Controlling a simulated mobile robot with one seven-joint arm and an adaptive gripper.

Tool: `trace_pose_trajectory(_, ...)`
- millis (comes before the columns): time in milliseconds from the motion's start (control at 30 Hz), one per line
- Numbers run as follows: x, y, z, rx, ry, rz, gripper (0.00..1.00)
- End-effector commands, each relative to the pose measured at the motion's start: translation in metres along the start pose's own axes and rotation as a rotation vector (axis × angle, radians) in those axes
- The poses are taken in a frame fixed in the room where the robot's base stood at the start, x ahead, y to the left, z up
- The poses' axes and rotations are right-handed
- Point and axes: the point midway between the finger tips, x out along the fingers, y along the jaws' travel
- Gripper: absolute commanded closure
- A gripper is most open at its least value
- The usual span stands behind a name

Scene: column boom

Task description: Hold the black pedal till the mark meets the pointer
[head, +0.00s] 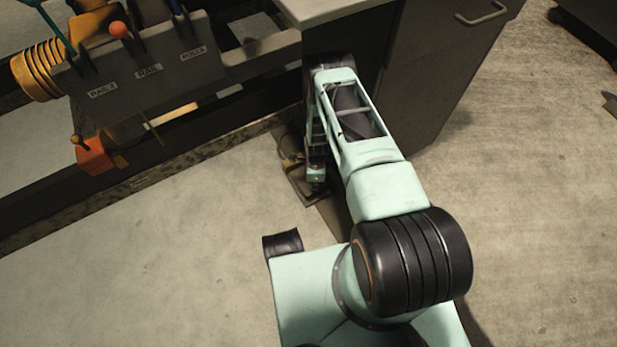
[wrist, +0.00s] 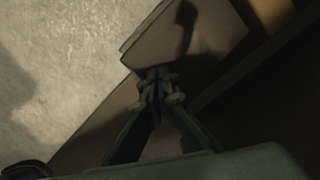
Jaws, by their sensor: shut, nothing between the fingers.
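In the wrist view my gripper (wrist: 159,88) is shut and empty. Its fingertips are at the near edge of a dim, dark brownish plate (wrist: 190,38), which looks like the pedal. I cannot tell whether they touch it. In the head view my gripper's end (head: 316,184) points down at a low dark plate (head: 296,186) on the floor beside the cabinet. My arm hides much of that plate. I cannot make out the mark or the pointer in either view.
A grey lever console (head: 150,75) with labels stands at the upper left, with an orange block (head: 95,156) below it. A dark cabinet (head: 425,85) with a pale top stands just behind my arm.

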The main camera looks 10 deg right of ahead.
Motion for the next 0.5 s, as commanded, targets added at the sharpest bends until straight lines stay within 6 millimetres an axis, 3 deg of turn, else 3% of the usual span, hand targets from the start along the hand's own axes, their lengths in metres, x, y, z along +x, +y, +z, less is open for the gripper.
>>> trace_pose_trajectory(500, 0.016, -0.001, 0.001, 0.000, 0.000, -0.002, 1.00)
